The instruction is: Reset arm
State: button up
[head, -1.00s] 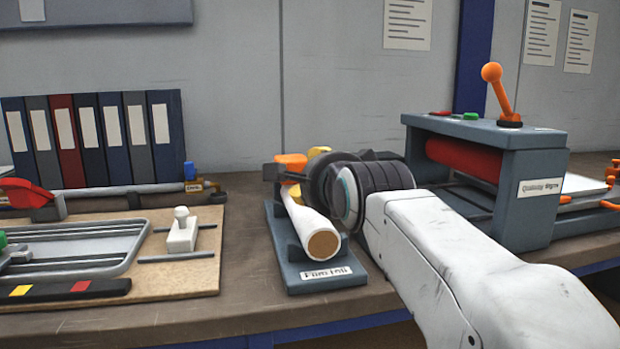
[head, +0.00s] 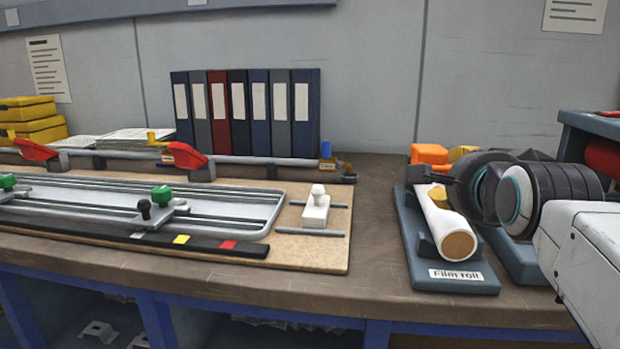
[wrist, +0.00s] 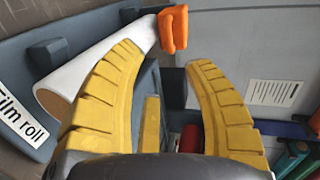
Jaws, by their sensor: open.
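My gripper (wrist: 160,60) is open and empty, its two yellow fingers spread apart in the wrist view. In the head view my gripper (head: 449,172) is at the right, above and beside the film roll, partly hidden behind its own dark wrist. The white film roll (head: 443,218) with a brown core lies on a blue-grey holder (head: 418,243) labelled "Film roll". The roll (wrist: 85,80) also shows left of the fingers in the wrist view. An orange block (wrist: 173,28) is just beyond the fingertips.
A board with a grey rail frame (head: 278,205) fills the bench's left and middle. Binders (head: 247,110) stand behind it, and yellow boxes (head: 30,120) at far left. A machine with a red roller (head: 603,157) is at the right edge. Bare bench lies between board and holder.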

jog(key=s+a+n+g+y+p, duration=0.1)
jog(key=s+a+n+g+p, duration=0.1)
jog(key=s+n+p, duration=0.4)
jog(key=s+a+r+n+g+p, duration=0.1)
jog(key=s+a+n+g+p, duration=0.2)
jog(key=s+p, duration=0.6)
jog(key=s+a+r+n+g+y+p, duration=0.1)
jog(key=s+n+g+p, duration=0.5)
jog(key=p, duration=1)
jog(key=shift+s+a+r+n+y, duration=0.25)
jog(key=shift+s+a+n, duration=0.6)
jog(key=shift+n, duration=0.95)
jog(key=shift+s+d+f, duration=0.1)
jog(key=shift+d, duration=0.05)
